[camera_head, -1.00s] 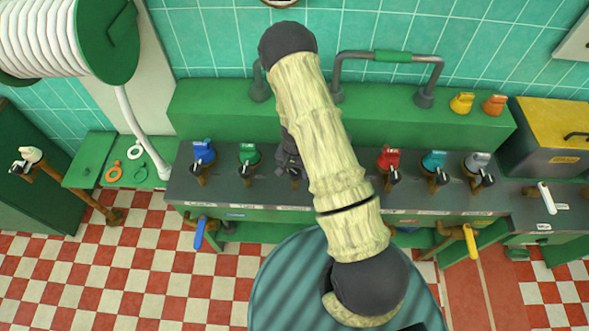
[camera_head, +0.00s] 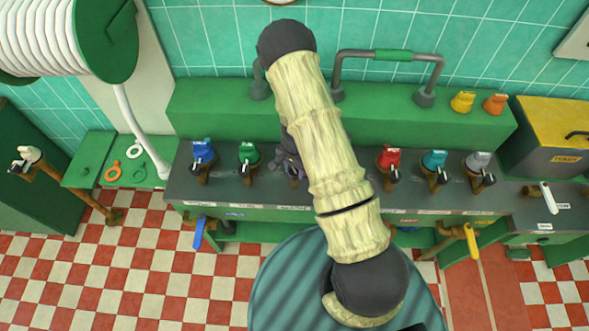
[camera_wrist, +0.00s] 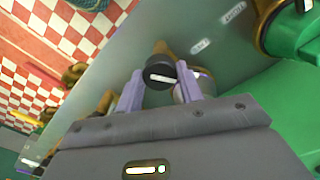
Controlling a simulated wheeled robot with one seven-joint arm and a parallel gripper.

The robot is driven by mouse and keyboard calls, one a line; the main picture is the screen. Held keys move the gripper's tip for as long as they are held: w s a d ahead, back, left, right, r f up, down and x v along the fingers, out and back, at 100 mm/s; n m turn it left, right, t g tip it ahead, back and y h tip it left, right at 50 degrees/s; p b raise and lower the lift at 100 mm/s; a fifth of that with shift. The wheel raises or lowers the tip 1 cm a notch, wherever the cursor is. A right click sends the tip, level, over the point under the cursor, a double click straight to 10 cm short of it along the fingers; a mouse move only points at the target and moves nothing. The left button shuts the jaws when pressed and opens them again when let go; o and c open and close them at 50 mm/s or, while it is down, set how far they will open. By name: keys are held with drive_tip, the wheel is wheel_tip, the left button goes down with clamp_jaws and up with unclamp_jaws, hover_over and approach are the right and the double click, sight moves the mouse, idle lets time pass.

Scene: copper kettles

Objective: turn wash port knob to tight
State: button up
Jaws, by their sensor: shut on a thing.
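In the wrist view, a round black knob (camera_wrist: 160,73) with a white bar mark sits on a brass fitting (camera_wrist: 163,48). My gripper (camera_wrist: 160,88) has its two pale purple fingers on either side of this knob, shut on it. Two small white labels (camera_wrist: 200,46) lie on the grey panel beyond it; their words are too small to read. In the head view, my gripper (camera_head: 291,163) is at the middle of the dark counter, between the green and red valves, partly hidden by my arm. The held knob is mostly hidden there.
Blue (camera_head: 203,152), green (camera_head: 248,155), red (camera_head: 389,160), teal (camera_head: 434,162) and grey (camera_head: 478,165) valves line the dark counter (camera_head: 330,192) on both sides. A grey pipe handle (camera_head: 390,57) rises from the green ledge behind. Blue (camera_head: 199,233) and yellow (camera_head: 471,241) levers hang in front.

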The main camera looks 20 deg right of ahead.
sight(294, 171)
drive_tip(key=m, duration=0.6)
drive_tip(key=shift+m, duration=0.3)
drive_tip(key=shift+w, duration=0.1)
drive_tip(key=o, duration=1)
drive_tip(key=shift+r, duration=0.1)
wheel_tip(294, 171, up, 17)
drive_tip(key=b, duration=0.1)
drive_tip(key=shift+r+b, duration=0.15)
drive_tip(key=shift+b, duration=0.15)
